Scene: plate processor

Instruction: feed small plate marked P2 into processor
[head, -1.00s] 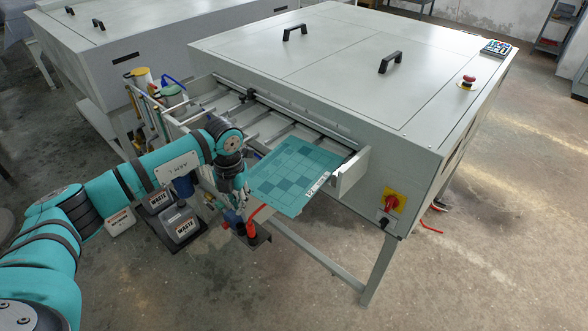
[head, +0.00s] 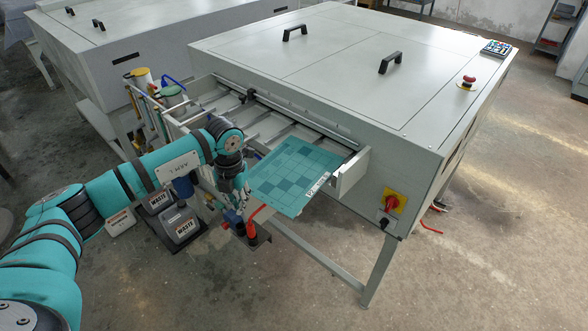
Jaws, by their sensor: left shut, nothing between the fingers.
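The small plate (head: 298,172) is a teal sheet with a checkered pattern and a pale label strip on its right edge. My left gripper (head: 240,200) points down beside the plate's left edge, shut and empty. I cannot tell whether it touches the plate. My right gripper is out of view.
Waste containers (head: 180,222) and a red-capped bottle or hose fitting (head: 252,230) stand below the feed end. A side guide (head: 350,172) borders the plate's right. A red emergency button (head: 467,82) sits on top of the processor. The floor at right is mostly clear.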

